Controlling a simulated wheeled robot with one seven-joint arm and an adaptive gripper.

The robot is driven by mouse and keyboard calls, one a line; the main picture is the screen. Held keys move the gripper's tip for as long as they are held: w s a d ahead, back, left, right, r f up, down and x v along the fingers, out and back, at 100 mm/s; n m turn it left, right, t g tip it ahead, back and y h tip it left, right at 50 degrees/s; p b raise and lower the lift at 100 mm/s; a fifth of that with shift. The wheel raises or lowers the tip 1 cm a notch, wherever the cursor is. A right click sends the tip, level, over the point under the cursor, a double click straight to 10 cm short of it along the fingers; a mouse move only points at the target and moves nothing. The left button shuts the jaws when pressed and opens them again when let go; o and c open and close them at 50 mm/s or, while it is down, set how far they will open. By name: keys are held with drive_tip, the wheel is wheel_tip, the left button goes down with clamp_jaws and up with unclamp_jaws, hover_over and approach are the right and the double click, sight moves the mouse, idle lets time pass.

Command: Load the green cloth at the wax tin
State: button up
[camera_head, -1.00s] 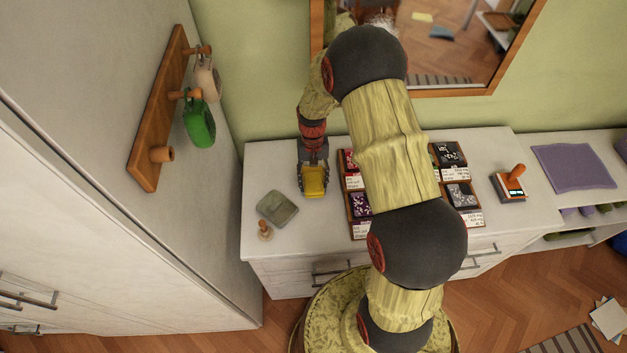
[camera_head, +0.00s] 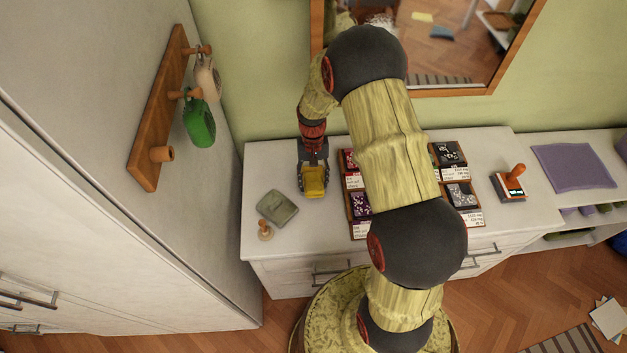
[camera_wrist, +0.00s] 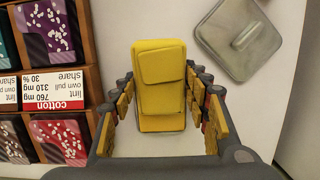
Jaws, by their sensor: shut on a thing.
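My gripper (camera_head: 313,178) is over the left part of the white counter, pointing down. In the wrist view, its fingers (camera_wrist: 161,82) stand on either side of a yellow, folded-looking block (camera_wrist: 160,65) and are shut on it. The yellow block also shows in the head view (camera_head: 314,182). A flat grey-green tin (camera_head: 277,208) lies left of and in front of my gripper, apart from it. It is at the upper right in the wrist view (camera_wrist: 238,40). A teal-green cloth (camera_wrist: 6,45) shows partly at the wrist view's left edge.
A wooden compartment rack (camera_wrist: 92,50) with patterned cloths and labels lies beside my gripper; my arm hides part of it. A wooden-handled stamp (camera_head: 265,231) stands near the counter's front left. A tall cabinet bounds the left, with a green item (camera_head: 199,125) hanging from pegs.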

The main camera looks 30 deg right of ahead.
drive_tip(key=shift+s, duration=0.1)
drive_tip(key=shift+r+p, duration=2.75)
drive_tip(key=shift+r, duration=1.25)
